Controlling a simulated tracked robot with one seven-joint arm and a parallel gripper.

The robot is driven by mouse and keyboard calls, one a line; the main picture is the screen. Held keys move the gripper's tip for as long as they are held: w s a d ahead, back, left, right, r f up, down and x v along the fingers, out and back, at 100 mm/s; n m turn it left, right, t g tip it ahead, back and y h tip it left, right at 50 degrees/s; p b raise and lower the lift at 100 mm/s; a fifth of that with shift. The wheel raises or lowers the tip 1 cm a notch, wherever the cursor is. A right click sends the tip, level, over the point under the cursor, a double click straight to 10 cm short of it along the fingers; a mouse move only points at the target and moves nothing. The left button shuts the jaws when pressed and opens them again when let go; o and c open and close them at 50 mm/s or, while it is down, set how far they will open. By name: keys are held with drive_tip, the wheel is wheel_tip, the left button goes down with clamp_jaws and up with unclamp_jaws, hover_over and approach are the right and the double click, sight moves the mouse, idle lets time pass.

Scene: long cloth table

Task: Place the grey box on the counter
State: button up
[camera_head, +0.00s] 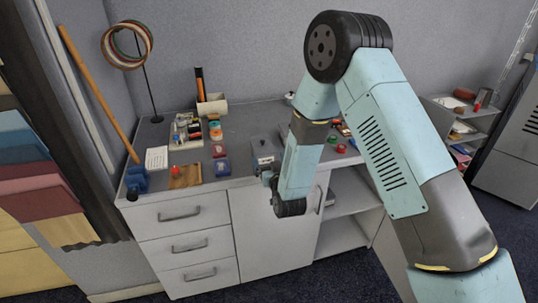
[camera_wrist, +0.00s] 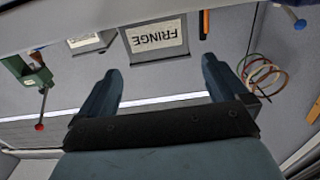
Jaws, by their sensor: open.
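A grey box (camera_head: 264,148) with a pale label shows in the camera_head view at the front edge of the counter (camera_head: 236,128). Its lower part is partly hidden by my gripper (camera_head: 266,178), so its contact with the top is unclear. My gripper is just in front of it, low by the counter's front edge. In the camera_wrist view my gripper (camera_wrist: 162,85) has its two fingers wide apart with nothing between them. A grey item labelled FRINGE (camera_wrist: 156,53) lies beyond the fingers; I cannot tell whether it is the same box.
Small coloured items (camera_head: 341,148) lie right of my forearm. Drawers (camera_head: 185,240) and open shelves (camera_head: 347,195) are below.

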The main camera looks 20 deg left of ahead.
drive_tip(key=shift+v, duration=2.65)
drive_tip(key=w+d+r+m+g+h, duration=0.1)
drive_tip(key=w+d+r+h, duration=0.1)
drive_tip(key=w+d+r, duration=0.3)
drive_tip(key=w+d+r+g+h, duration=0.1)
drive_tip(key=d+r, duration=0.3)
drive_tip(key=r, duration=0.3)
drive_tip(key=s+d+r+m+g+h, duration=0.2)
drive_tip(key=s+d+r+h, duration=0.1)
drive_tip(key=d+r, duration=0.8)
drive_tip(key=s+d+r+m+g+h, duration=0.1)
drive_tip(key=s+d+r, duration=0.3)
drive_tip(key=s+d, duration=0.6)
drive_tip(key=s+d+r+m+g+h, duration=0.2)
drive_tip(key=s+d+r+g, duration=0.2)
drive_tip(key=s+d, duration=0.7)
drive_tip(key=s, duration=0.7)
drive_tip(key=shift+d+r+g+h, duration=0.3)
drive_tip(key=shift+d, duration=0.05)
